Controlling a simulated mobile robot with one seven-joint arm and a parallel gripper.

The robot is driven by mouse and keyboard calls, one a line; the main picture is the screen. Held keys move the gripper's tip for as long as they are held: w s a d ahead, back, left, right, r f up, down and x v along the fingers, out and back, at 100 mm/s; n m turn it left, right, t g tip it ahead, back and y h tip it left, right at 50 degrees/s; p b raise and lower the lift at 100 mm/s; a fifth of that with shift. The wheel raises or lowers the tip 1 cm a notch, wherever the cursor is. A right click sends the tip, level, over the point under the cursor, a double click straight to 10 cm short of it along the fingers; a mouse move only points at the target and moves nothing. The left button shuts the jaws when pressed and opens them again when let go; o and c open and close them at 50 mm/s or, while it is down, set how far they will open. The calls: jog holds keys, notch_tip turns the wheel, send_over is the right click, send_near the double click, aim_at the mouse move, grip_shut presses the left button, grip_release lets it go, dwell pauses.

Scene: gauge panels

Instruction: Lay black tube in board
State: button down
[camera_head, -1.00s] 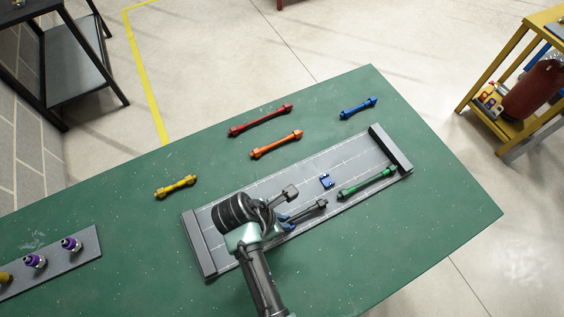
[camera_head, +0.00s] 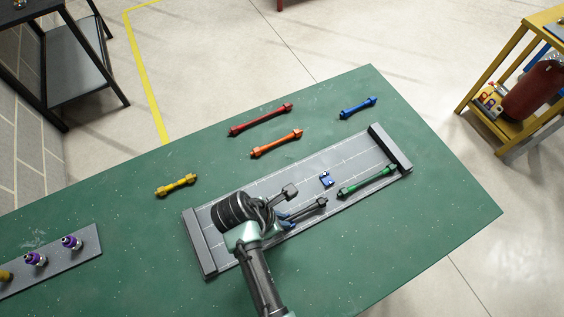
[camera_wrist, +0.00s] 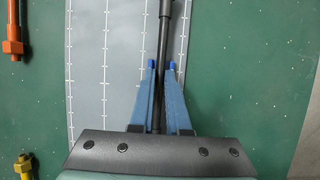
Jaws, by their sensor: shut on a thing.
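The black tube (camera_head: 314,207) lies lengthwise over the front part of the grey board (camera_head: 342,160), parallel to its long edges. The tube also shows in the wrist view (camera_wrist: 166,25), running between the blue fingers and away past their tips. My gripper (camera_head: 285,218) is shut on the black tube; its fingertips (camera_wrist: 162,66) flank the tube in the wrist view. The board (camera_wrist: 105,60) is beneath the tube there, with pale grid lines. I cannot tell whether the tube touches the board. My wrist hides the tube's near end in the head view.
A green tube (camera_head: 367,181) lies at the board's front right; a small blue piece (camera_head: 326,179) is at mid-board. Red (camera_head: 260,120), orange (camera_head: 276,144), blue (camera_head: 358,108) and yellow (camera_head: 176,185) tubes lie behind it on the green table. Raised blocks close both board ends.

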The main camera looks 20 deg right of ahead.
jog(key=shift+s+a+f, duration=0.1)
jog(key=shift+s+f, duration=0.2)
jog(key=shift+f, duration=0.35)
jog(key=shift+s+f, duration=0.3)
jog(key=shift+f, duration=0.3)
jog(key=c, duration=0.8)
grip_release()
jog(key=p+v, duration=0.3)
jog(key=w+p+v, duration=0.1)
jog(key=p+v, duration=0.2)
jog(key=d+p+v, duration=0.1)
jog(key=p+v, duration=0.2)
jog(key=shift+w+r+p, duration=0.25)
jog(key=shift+r+p, duration=0.1)
jog(key=shift+r, duration=0.2)
jog(key=shift+a+r, duration=0.15)
jog(key=shift+r, duration=0.15)
notch_tip(320, 180, up, 6)
jog(key=p, duration=0.6)
jog(key=shift+p, duration=0.35)
